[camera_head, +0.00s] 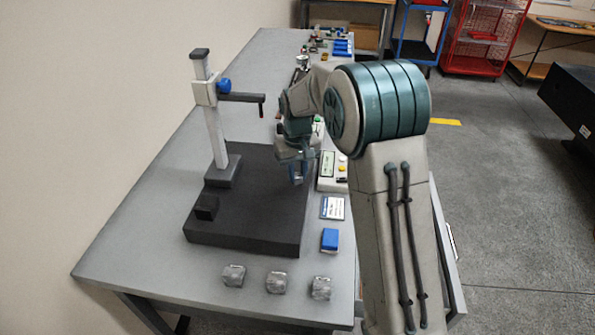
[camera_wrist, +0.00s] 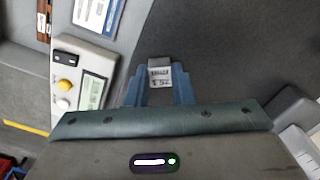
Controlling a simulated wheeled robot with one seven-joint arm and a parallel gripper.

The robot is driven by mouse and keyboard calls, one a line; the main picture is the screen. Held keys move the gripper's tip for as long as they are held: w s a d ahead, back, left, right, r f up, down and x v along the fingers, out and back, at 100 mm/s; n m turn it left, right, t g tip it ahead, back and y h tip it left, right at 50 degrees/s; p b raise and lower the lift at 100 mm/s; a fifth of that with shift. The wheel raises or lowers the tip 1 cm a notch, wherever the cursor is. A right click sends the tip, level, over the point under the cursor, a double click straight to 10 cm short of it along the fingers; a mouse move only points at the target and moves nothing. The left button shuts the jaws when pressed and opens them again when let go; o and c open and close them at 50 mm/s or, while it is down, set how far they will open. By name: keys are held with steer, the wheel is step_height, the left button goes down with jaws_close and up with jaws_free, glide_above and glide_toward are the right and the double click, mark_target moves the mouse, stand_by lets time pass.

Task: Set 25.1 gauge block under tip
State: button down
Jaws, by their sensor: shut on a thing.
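My gripper (camera_head: 297,178) is over the right part of the dark plate (camera_head: 245,235). In the wrist view, its blue fingers (camera_wrist: 159,85) are shut on a small grey gauge block (camera_wrist: 159,74). The block has a white label that appears upside down, seemingly 25.1. In the head view the block is too small and hidden by the fingers to make out. The measuring stand (camera_head: 214,125) rises from the plate's left back. Its dark arm reaches right to a short downward tip (camera_head: 262,106), which is left of and above my gripper.
Three grey blocks, left (camera_head: 233,275), middle (camera_head: 276,282) and right (camera_head: 321,288), lie along the table's front. A blue block (camera_head: 330,239), a label card (camera_head: 333,207) and a readout box (camera_head: 333,172) sit right of the plate. A black block (camera_head: 206,207) is on its left front.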

mark_target(297, 176)
steer(key=shift+f, duration=0.1)
stand_by(0.3)
steer(key=c, duration=0.8)
jaws_free()
steer(key=shift+o, duration=0.2)
steer(key=shift+r+p, duration=2.45)
steer(key=shift+r, duration=1.1)
steer(key=shift+f, duration=0.1)
